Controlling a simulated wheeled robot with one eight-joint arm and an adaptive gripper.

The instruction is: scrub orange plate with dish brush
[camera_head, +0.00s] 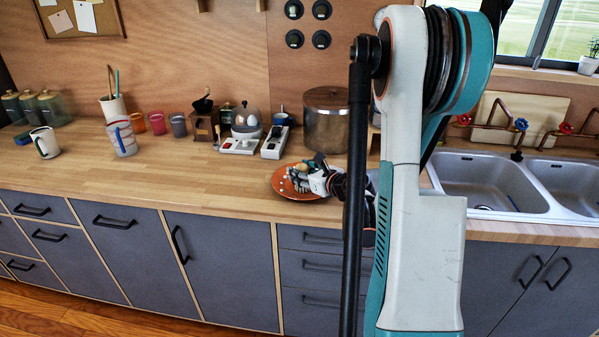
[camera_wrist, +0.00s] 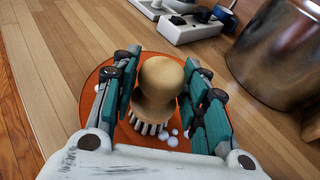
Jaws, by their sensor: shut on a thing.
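The orange plate (camera_head: 286,187) lies flat on the wooden counter, left of the sink. Its rim also shows in the wrist view (camera_wrist: 92,92) around my gripper. The dish brush (camera_wrist: 160,80) has a round wooden knob and pale bristles pointing down over the plate. My gripper (camera_head: 312,175) is shut on the brush knob, with a finger on each side in the wrist view (camera_wrist: 162,92). Whether the bristles touch the plate is hard to tell. White foam blobs (camera_wrist: 172,139) lie on the plate beside the bristles. My arm hides part of the plate's right side.
A large metal pot (camera_head: 327,120) stands just behind the plate. The double sink (camera_head: 487,181) is at right. The counter left of the plate is clear.

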